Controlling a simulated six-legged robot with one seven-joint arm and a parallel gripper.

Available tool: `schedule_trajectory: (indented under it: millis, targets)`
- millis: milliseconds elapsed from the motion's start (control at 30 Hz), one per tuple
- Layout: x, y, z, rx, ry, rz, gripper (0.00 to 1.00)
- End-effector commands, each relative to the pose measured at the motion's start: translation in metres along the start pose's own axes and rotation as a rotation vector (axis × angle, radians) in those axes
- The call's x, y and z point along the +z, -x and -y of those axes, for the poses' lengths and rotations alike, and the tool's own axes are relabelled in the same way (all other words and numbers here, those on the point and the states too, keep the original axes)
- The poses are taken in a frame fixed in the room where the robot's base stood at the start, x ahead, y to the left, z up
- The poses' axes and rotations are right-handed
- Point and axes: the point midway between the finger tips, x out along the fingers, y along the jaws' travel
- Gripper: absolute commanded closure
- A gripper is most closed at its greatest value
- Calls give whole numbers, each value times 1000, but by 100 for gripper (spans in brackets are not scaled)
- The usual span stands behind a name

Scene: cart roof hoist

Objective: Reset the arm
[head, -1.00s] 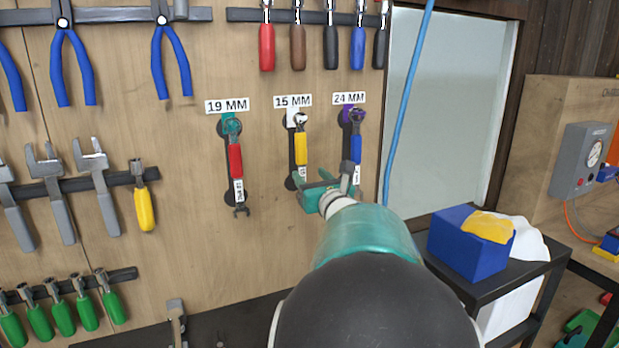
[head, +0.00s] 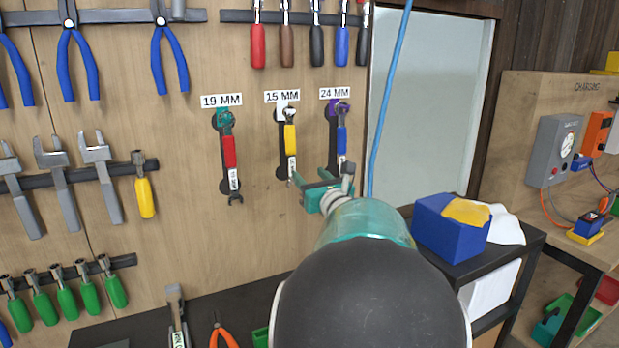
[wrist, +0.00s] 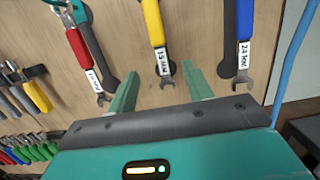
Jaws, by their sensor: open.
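My gripper (head: 318,186) is open and empty, in front of the tool board below the 15 mm and 24 mm labels. A red-handled wrench (head: 230,152) hangs under the 19 MM label, a yellow-handled wrench (head: 290,140) under 15 MM, and a blue-handled wrench (head: 342,140) under 24 MM. All three hang upright on dark holders. In the wrist view the yellow wrench (wrist: 154,25) hangs beyond the fingers and the blue wrench (wrist: 244,30) to the right, both apart from them.
A blue box (head: 447,232) with a yellow cloth stands on a black cart at the right. A blue hose (head: 388,95) hangs right of the wrenches. A dark bench top runs below.

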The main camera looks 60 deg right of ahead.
Motion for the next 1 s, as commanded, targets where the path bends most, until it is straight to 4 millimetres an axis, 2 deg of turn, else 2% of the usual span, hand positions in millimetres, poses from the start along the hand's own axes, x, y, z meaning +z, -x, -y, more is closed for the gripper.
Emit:
schedule_trajectory:
  millis: [500,567,633,667,767,867,900,1000]
  targets:
    - [-2,-3,2,3,0,-1,49]
    - [-2,-3,-1,11,6,-3,49]
    - [-2,-4,-14,42,31,-12,49]
    - [-2,-4,-24,65,50,-19,49]
    - [-4,-4,-72,187,153,-49,49]
    - [-8,6,-139,363,312,-82,49]
    - [-11,13,-166,440,384,-91,49]
    - [-20,39,-231,636,575,-100,49]
